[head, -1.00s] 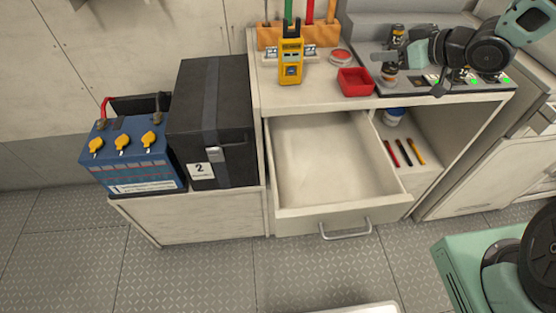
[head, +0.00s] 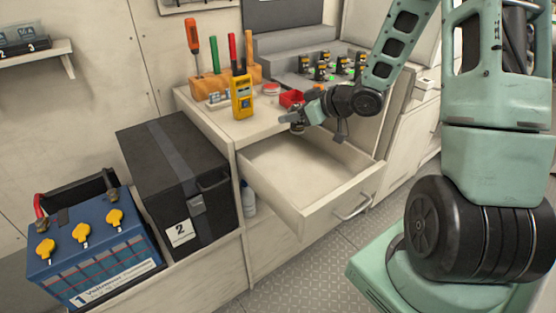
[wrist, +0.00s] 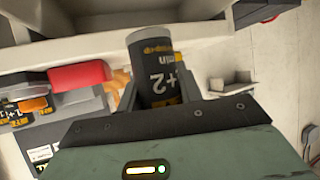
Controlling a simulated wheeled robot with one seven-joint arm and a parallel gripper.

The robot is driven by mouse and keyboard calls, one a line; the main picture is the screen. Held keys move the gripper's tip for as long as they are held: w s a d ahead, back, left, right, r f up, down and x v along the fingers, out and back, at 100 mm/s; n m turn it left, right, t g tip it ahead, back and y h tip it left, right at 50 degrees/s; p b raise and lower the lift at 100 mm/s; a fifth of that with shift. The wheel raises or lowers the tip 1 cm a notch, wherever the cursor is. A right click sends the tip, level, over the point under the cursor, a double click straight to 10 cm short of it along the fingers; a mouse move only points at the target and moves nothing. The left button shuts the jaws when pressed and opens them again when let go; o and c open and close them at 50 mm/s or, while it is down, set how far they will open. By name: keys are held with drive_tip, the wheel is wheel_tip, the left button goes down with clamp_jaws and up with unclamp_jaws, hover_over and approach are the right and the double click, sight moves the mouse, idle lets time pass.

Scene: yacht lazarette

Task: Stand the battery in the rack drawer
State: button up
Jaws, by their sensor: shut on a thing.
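My gripper (head: 290,119) is shut on a small cylindrical battery (head: 297,128), partly hidden by the fingers. In the wrist view the battery (wrist: 155,62) has a grey end and a dark label with yellow and white print, and stands out beyond the fingers (wrist: 160,92). In the head view the gripper appears over the back of the open drawer (head: 285,180), close to the counter edge; its exact height is unclear. The drawer is pulled out, and its visible floor is bare. No rack inside it can be made out.
A charger with several batteries (head: 335,68) is behind. A blue battery (head: 95,245) and black box (head: 180,185) stand left of the drawer.

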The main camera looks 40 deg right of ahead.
wheel_tip(320, 180, down, 11)
drive_tip(key=shift+r+b, duration=0.2)
drive_tip(key=shift+b, duration=0.8)
drive_tip(key=w, duration=0.1)
drive_tip(key=w+a, duration=0.1)
drive_tip(key=w, duration=0.1)
drive_tip(key=shift+w+a+f, duration=0.3)
drive_tip(key=shift+w+a, duration=0.1)
drive_tip(key=shift+f, duration=0.35)
drive_tip(key=shift+s+f, duration=0.1)
drive_tip(key=shift+f, duration=0.05)
drive_tip(key=o, duration=1.1)
drive_tip(key=shift+d, duration=0.1)
